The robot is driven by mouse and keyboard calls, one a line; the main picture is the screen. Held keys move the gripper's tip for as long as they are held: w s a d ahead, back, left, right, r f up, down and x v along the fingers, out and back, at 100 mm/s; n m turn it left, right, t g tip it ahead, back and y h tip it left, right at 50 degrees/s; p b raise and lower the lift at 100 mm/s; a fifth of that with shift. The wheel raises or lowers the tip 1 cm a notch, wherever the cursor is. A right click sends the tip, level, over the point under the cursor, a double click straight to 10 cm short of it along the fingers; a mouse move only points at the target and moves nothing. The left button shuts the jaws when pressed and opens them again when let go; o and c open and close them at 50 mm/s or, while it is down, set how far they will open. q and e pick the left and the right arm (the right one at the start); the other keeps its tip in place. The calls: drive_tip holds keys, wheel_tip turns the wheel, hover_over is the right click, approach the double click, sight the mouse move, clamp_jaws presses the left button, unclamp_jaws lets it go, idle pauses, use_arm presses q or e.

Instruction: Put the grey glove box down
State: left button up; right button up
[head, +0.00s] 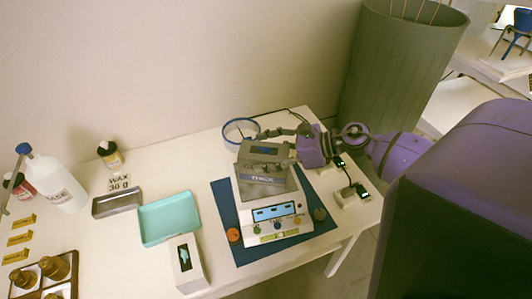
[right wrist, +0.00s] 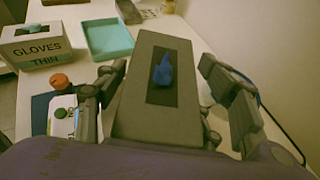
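The grey glove box (head: 252,160), with a dark slot and a blue glove in its top, shows over the white scale (head: 250,215). Whether it touches the scale I cannot tell. In the right wrist view the grey glove box (right wrist: 160,118) fills the space between the fingers. My right gripper (head: 290,146) comes in from the right with its fingers on the box's two sides; it also shows in the right wrist view (right wrist: 163,75). My left gripper is not in view.
The scale stands on a blue mat (head: 222,196). A white glove box (head: 190,270), a turquoise tray (head: 168,220) and a metal tray (head: 117,203) lie to the left. Small devices (head: 350,195) sit right, near the table's edge.

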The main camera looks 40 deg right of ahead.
drive_tip(key=shift+o, duration=0.3)
drive_tip(key=shift+r, duration=0.3)
drive_tip(key=b+v, duration=0.1)
drive_tip(key=v, duration=1.1)
